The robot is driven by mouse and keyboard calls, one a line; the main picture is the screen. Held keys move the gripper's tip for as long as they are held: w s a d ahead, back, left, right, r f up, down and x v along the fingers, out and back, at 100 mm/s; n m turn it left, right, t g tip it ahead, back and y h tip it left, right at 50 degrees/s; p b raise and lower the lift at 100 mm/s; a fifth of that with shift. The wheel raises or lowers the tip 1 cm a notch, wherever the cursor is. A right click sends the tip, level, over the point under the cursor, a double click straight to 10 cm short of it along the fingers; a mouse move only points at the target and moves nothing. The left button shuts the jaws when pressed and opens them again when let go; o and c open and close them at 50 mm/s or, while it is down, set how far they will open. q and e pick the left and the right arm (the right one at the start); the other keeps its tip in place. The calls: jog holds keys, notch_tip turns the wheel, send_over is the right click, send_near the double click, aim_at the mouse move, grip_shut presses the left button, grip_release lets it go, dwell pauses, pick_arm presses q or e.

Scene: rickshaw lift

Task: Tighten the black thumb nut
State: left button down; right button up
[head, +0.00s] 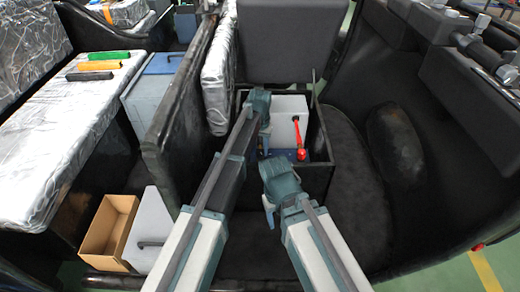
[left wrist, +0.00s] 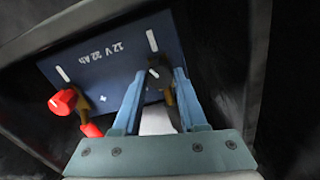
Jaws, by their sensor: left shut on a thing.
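The blue battery (left wrist: 105,60), marked 12 V 22 Ah, sits in the open dark box (head: 322,150). The black thumb nut (left wrist: 156,77) is at the battery's right side in the left wrist view, by a brass-coloured clamp. My left gripper (head: 263,150) reaches down into the box; its fingers in the left wrist view (left wrist: 157,84) straddle the nut and are shut on it. The nut is hidden in the head view. My right gripper (head: 269,212) hangs in front of the box, apart from the battery; its finger gap is not clear.
A red-headed part (left wrist: 63,102) stands at the battery's other terminal. A raised dark lid (head: 290,42) stands behind. A tan open carton (head: 108,232) lies at lower left.

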aim_at(260, 151)
pick_arm(q)
jog(key=m, duration=0.4)
jog(key=shift+m, duration=0.7)
jog(key=shift+c, duration=2.2)
grip_release()
notch_tip(260, 151, up, 14)
jog(key=p, duration=1.3)
jog(key=shift+p, duration=0.4)
jog(key=shift+f, duration=0.15)
